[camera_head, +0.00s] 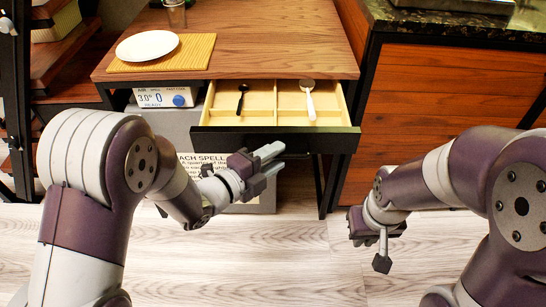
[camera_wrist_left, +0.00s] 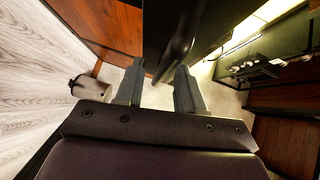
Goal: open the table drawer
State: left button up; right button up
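The wooden table (camera_head: 285,35) has its drawer (camera_head: 272,137) pulled out. My left gripper (camera_head: 268,158) is just in front of and below the dark drawer front. In the left wrist view its fingers (camera_wrist_left: 158,92) are apart, and a dark bar-like edge (camera_wrist_left: 178,55) reaches toward the gap between them. I cannot tell whether they touch it. My right gripper (camera_head: 382,245) hangs right of the drawer, clear of it; its finger gap is unclear.
A white plate (camera_head: 147,45) on a yellow mat (camera_head: 195,52) and a glass (camera_head: 176,14) stand on the tabletop. A white device with a display (camera_head: 165,97) is under the table's left side. A wooden cabinet (camera_head: 440,90) stands at the right. The floor in front is clear.

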pick_arm(q)
jog(key=p+v, duration=0.3)
jog(key=v, duration=0.9)
jog(key=shift+s+a, duration=0.25)
